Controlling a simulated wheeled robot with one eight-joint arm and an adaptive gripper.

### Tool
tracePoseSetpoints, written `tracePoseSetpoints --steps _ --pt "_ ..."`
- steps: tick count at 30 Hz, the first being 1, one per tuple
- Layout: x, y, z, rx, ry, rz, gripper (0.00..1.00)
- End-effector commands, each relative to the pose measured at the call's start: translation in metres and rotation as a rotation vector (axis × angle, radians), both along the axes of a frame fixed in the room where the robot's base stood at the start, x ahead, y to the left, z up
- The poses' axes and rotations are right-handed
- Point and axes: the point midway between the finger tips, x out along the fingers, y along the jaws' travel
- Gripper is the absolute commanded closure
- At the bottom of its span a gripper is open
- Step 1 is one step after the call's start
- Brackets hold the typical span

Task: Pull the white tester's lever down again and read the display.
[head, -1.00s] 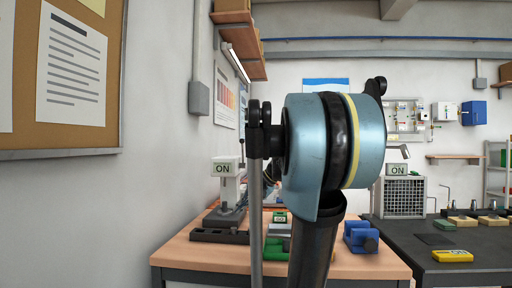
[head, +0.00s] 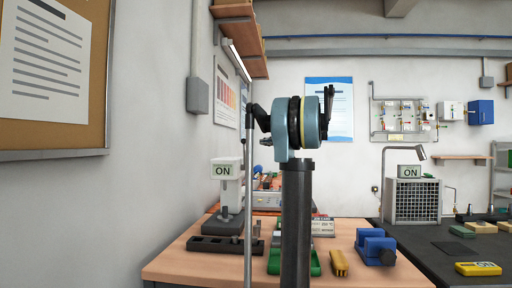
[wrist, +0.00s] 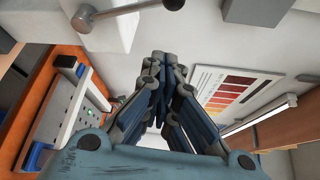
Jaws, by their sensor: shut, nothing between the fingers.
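In the wrist view a white block (wrist: 110,35) at the upper left carries a metal rod with a round knob, apparently the lever (wrist: 120,12). My gripper (wrist: 165,65) is shut and empty in the wrist view, its fingers together below and right of the rod, not visibly touching it. In the head view my arm hides the gripper.
The wooden bench (head: 190,266) holds a blue vise (head: 375,246), a yellow block (head: 339,263) and a green item (head: 314,264). The wall is close at left. A dark table (head: 440,250) with a yellow meter (head: 478,268) stands at right.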

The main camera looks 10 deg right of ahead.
Motion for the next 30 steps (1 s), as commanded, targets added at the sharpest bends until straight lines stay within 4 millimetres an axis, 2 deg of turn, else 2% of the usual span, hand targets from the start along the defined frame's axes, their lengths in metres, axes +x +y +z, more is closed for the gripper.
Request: tracePoseSetpoints --steps 5,19,30 --pt "0.014 -0.002 -0.002 -0.001 0.000 -0.016 1.00" --pt "0.068 0.042 -0.010 -0.002 0.001 -0.023 1.00" --pt "0.038 0.058 -0.003 -0.002 0.000 -0.025 1.00"
